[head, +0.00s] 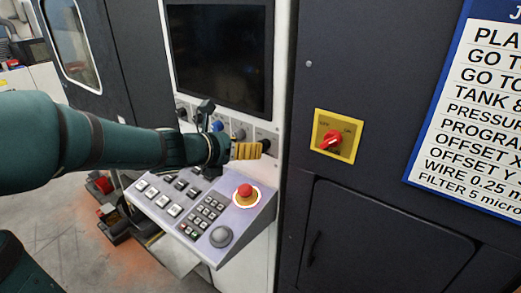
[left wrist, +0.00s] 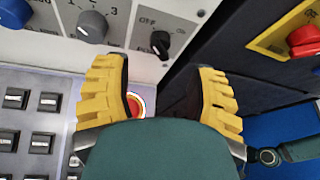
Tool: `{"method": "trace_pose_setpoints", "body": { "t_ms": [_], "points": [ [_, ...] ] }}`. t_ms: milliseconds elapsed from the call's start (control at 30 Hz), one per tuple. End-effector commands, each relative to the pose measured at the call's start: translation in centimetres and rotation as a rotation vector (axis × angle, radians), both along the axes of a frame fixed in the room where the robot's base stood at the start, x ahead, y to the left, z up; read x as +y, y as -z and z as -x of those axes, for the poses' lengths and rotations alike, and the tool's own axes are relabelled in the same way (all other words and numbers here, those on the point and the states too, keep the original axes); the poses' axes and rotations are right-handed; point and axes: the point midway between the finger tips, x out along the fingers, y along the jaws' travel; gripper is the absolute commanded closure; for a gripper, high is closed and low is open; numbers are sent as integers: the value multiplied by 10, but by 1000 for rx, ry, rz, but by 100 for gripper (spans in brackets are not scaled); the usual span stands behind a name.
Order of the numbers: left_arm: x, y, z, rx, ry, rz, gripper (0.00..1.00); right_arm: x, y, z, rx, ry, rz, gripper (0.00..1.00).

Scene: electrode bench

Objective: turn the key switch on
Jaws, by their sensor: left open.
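The black key switch (left wrist: 159,43), with OFF printed above it, sits at the right end of a row of knobs on the pale panel in the left wrist view. In the head view this switch (head: 266,142) is partly covered by my gripper. My left gripper (head: 247,151) has yellow fingers, which are spread apart and empty. In the left wrist view the left gripper (left wrist: 165,68) straddles the area just below the switch, with the switch ahead between the fingertip lines. I see no contact with it. My right gripper does not show.
A grey selector knob (left wrist: 92,23) stands left of the switch. A red emergency stop (head: 245,191) sits on the sloped keypad console (head: 160,215) below. A red rotary switch (head: 331,140) on a yellow plate is to the right. A dark screen (head: 220,55) is above.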

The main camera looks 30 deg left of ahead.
Motion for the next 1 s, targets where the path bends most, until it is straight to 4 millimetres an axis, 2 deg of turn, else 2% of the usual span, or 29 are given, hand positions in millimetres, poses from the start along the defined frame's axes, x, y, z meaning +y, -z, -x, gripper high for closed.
{"method": "trace_pose_setpoints", "body": {
  "t_ms": [100,300,500,767,867,933,1000],
  "points": [
    [-5,12,-21,1,2,2,42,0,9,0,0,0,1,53],
    [-10,21,-45,1,1,0,42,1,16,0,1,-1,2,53],
    [-13,23,-54,1,1,-1,42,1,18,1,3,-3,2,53],
    [-13,23,-55,1,1,-1,42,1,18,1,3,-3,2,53],
    [-13,23,-55,1,1,-1,72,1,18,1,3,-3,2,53],
    [-13,23,-55,1,1,-1,96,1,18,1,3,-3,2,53],
    [-13,23,-55,1,1,-1,100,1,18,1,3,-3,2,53]
  ]
}}
